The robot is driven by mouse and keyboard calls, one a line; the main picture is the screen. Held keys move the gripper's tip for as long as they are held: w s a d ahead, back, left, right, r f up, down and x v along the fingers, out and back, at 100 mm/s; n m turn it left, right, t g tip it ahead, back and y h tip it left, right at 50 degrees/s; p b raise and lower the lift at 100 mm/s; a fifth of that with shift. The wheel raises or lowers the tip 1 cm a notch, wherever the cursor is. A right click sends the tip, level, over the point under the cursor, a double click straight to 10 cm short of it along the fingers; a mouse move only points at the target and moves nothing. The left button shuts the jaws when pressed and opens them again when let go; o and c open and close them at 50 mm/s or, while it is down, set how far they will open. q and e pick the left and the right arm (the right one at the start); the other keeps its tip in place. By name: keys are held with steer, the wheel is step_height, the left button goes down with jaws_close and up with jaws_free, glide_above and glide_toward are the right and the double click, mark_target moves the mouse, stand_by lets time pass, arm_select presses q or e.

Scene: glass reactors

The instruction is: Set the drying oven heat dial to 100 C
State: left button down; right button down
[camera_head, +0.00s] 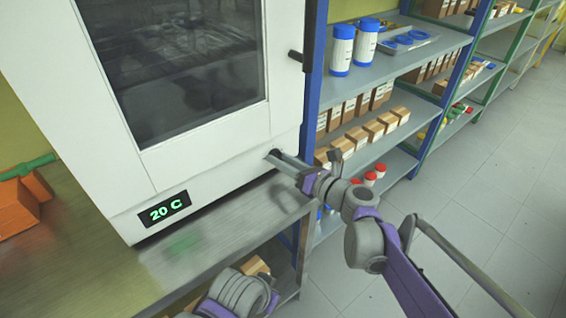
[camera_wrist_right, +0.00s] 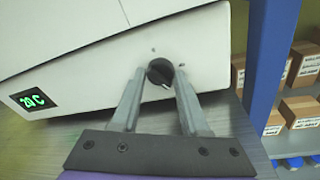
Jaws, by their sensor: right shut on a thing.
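The white drying oven (camera_head: 225,155) stands on a metal bench, with a dark window in its closed door. Its display (camera_head: 164,207) reads 20 C in green. The black heat dial (camera_wrist_right: 160,72) sits on the oven's lower front panel, to the right of the display, and shows a pale pointer line. My right gripper (camera_wrist_right: 158,78) is shut on the dial, one finger on each side. The left gripper does not show clearly in the head view.
A blue-framed shelf rack (camera_head: 312,90) stands close to the right of the oven, with boxes and blue-capped bottles (camera_head: 342,50). The bench top (camera_head: 215,240) in front of the oven is clear. An orange box (camera_head: 15,208) lies at the left.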

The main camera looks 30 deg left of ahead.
steer(key=m+y+b, duration=0.1)
steer(key=m+b, duration=0.1)
steer(key=m, duration=0.4)
steer(key=shift+f, duration=0.1)
stand_by(0.5)
steer(key=shift+c, duration=2.2)
jaws_free()
steer(key=v, duration=1.1)
steer(key=shift+a, duration=0.1)
